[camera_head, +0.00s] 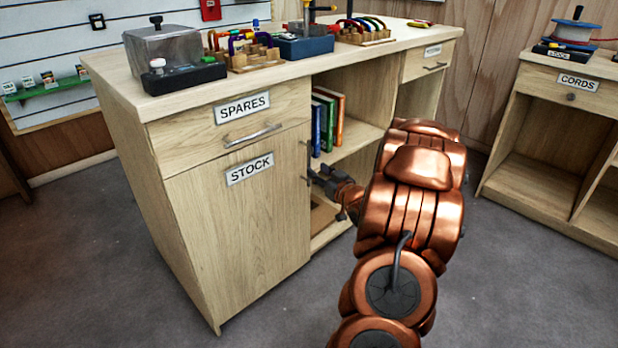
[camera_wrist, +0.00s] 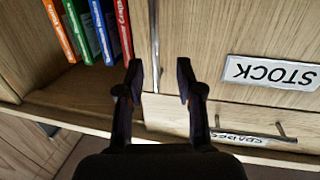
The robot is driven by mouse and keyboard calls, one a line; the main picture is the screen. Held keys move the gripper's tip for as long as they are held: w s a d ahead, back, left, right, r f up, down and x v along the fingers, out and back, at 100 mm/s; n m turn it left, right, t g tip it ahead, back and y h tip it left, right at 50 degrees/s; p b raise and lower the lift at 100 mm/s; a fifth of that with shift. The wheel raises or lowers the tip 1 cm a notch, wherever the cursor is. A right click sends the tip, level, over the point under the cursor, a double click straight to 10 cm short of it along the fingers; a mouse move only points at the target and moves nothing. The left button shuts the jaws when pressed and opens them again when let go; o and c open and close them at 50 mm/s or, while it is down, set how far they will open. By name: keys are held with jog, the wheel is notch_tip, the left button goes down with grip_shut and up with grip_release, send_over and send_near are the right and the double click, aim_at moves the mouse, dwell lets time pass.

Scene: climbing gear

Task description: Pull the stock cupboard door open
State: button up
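The stock cupboard door (camera_head: 240,232) is a pale wood panel with a STOCK label, closed under the SPARES drawer. Its slim upright handle (camera_head: 308,163) is at the door's right edge. My gripper (camera_head: 322,178) is just right of that handle, in front of the open shelves. In the wrist view, which is upside down, my gripper (camera_wrist: 159,78) is open, with its two dark fingers apart. A thin upright metal bar, seemingly the handle (camera_wrist: 155,45), shows in line with the gap between them. I cannot tell whether the fingers touch it.
The SPARES drawer (camera_head: 232,112) has a horizontal bar handle. Several books (camera_head: 327,122) stand on the open shelf right of the door. The counter top (camera_head: 120,72) carries gear boxes. Grey floor (camera_head: 90,240) in front of the cupboard is clear.

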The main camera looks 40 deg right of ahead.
aim_at(309, 162)
jog(key=shift+t, duration=0.3)
jog(key=shift+d+f+b+x, duration=0.1)
jog(key=shift+b+x, duration=0.3)
jog(key=shift+x, duration=0.8)
jog(key=shift+d+f+b+x, duration=0.15)
jog(key=shift+b+x, duration=0.25)
jog(key=shift+x, duration=0.8)
jog(key=shift+d+f+b+x, duration=0.1)
jog(key=shift+b+x, duration=0.3)
jog(key=shift+x, duration=0.8)
jog(key=shift+s, duration=0.1)
grip_shut()
